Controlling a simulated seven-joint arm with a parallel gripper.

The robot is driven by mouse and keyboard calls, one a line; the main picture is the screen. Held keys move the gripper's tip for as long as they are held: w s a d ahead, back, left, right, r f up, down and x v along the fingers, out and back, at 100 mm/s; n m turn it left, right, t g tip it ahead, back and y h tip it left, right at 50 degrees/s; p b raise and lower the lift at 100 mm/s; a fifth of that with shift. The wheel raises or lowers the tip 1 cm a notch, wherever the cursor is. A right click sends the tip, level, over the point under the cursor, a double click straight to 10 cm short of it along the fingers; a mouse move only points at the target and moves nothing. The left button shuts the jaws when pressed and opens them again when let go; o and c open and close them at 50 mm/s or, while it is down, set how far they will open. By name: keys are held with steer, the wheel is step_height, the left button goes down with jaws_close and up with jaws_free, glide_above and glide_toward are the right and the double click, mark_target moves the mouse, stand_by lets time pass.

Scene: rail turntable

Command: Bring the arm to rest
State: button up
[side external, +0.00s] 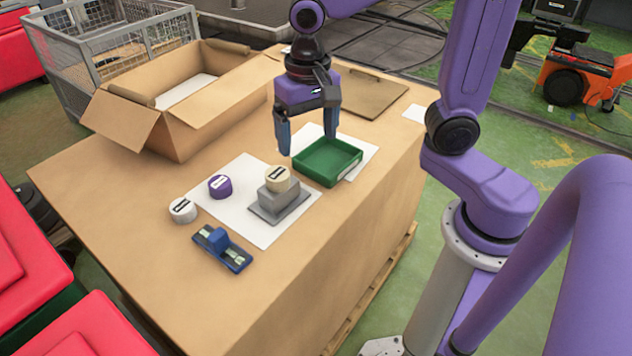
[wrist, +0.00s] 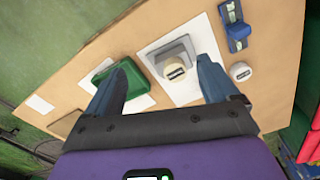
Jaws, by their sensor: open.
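My gripper (side external: 307,143) is open and empty, pointing down above the table between the cardboard box and the green tray. In the wrist view my gripper (wrist: 160,92) shows its two blue fingers spread wide apart, with nothing between them but table and the things below. My purple arm reaches in from the right.
On the table (side external: 130,230) stand a green tray (side external: 327,177), a grey stepped block (side external: 279,206) with a cream puck (side external: 278,179) on top, a purple puck (side external: 220,187), a white puck (side external: 182,210), a blue fixture (side external: 221,249) and an open cardboard box (side external: 232,119).

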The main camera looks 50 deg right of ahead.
steer(key=s+d+f+n, duration=0.1)
steer(key=s+d+n, duration=0.1)
steer(key=s+n, duration=0.6)
steer(key=s+d+f+n, duration=0.2)
steer(key=s+n, duration=0.6)
steer(key=shift+s+d+n, duration=0.15)
steer(key=shift+d+n, duration=0.1)
steer(key=shift+n, duration=0.15)
